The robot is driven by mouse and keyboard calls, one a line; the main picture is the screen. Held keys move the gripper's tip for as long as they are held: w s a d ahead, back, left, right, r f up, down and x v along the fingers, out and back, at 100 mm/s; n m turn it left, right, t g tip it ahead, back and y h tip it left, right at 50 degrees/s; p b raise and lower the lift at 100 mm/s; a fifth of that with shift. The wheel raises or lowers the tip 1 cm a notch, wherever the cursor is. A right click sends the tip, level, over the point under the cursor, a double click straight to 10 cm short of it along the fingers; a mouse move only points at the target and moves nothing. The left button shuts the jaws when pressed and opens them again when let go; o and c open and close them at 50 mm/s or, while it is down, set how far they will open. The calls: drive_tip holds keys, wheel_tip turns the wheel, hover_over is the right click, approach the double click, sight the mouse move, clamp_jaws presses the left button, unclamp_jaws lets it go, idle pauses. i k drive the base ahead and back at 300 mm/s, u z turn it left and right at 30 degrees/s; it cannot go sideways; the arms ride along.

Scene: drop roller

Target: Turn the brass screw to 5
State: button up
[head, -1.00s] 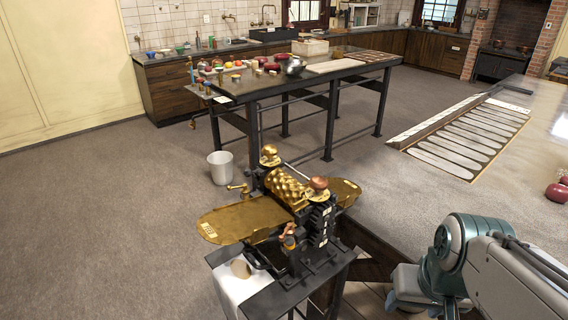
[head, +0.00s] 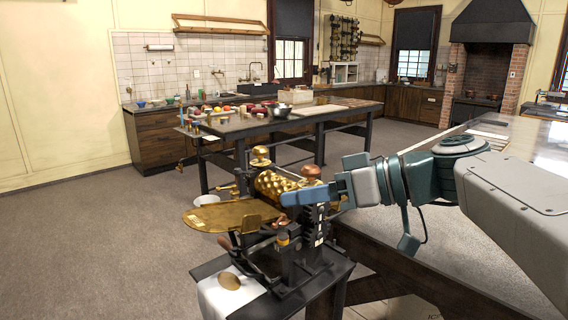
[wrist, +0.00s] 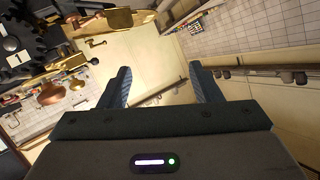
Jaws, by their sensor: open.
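The brass screw (head: 261,155) has a round golden knob and stands upright at the far end of the roller machine. A copper-coloured knob (head: 312,172) stands at the machine's nearer end; a copper knob (wrist: 50,94) also shows at left in the wrist view. Between them lies the patterned brass roller (head: 272,184). My gripper (head: 290,198) is open, its blue fingers in front of the roller's near end in the head view, apart from the brass screw in the picture. In the wrist view, the space between the fingers (wrist: 164,84) is empty. The screw's setting is too small to read.
A brass tray (head: 225,216) sticks out left of the machine. Black gears (wrist: 15,50) with a tile marked 1 are at upper left in the wrist view. A long dark table (head: 240,124) with several small items stands behind. The floor at left is clear.

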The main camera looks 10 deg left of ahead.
sight(260, 151)
drive_tip(key=i, duration=0.9)
